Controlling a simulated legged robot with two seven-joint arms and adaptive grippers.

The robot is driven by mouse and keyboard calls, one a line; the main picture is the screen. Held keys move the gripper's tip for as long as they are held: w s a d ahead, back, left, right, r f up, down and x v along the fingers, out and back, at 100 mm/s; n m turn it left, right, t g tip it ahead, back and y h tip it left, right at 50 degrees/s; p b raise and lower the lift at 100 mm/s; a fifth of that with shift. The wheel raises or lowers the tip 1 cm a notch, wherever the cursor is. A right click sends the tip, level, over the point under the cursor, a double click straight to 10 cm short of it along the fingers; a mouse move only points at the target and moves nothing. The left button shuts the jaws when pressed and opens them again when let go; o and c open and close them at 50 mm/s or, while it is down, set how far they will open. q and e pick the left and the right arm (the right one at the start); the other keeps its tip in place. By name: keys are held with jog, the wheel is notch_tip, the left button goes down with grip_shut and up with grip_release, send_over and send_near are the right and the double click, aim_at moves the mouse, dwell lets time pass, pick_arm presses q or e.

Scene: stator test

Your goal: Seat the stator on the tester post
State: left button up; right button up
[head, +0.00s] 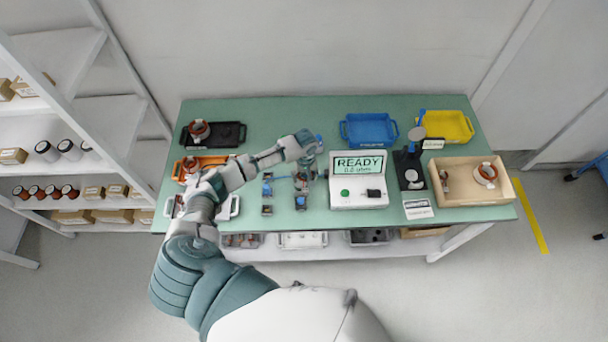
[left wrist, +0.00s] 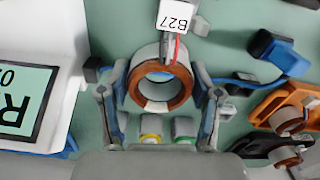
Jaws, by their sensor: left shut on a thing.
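The stator, a grey ring with copper-brown winding (left wrist: 160,88), sits between the fingers of my left gripper (left wrist: 163,95) in the left wrist view. My left gripper (head: 307,145) is shut on it, above the table just left of the tester (head: 358,193). A white tag marked B27 (left wrist: 174,17) shows by the stator's leads, with a red wire. The tester's screen reads READY, 0.0 ohm. I cannot clearly make out the tester post, or whether the stator touches anything beneath it. My right gripper is not in view.
A black stand with a grey disc (head: 409,168) is right of the tester. A wooden box (head: 470,198) holds more ring parts. Blue (head: 369,130) and yellow (head: 447,126) trays stand behind; black (head: 230,133) and orange (head: 213,162) trays are at left. Small blue clamps (head: 267,188) lie nearby.

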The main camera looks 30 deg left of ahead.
pick_arm(q)
jog(key=shift+a+f, duration=0.2)
jog(key=shift+f, duration=0.05)
jog(key=shift+a+f, duration=0.3)
jog(key=shift+a, duration=0.15)
jog(key=shift+a+f, duration=0.3)
jog(key=shift+a, duration=0.05)
jog(key=shift+f, duration=0.2)
jog(key=shift+d+b, duration=0.25)
jog(key=shift+b, duration=0.05)
jog(key=shift+a+f, duration=0.5)
jog(key=shift+s+f, duration=0.15)
jog(key=shift+f, duration=0.05)
jog(key=shift+d, duration=0.15)
jog(key=o, duration=1.5)
jog(key=shift+o, duration=0.2)
jog(key=shift+a, duration=0.25)
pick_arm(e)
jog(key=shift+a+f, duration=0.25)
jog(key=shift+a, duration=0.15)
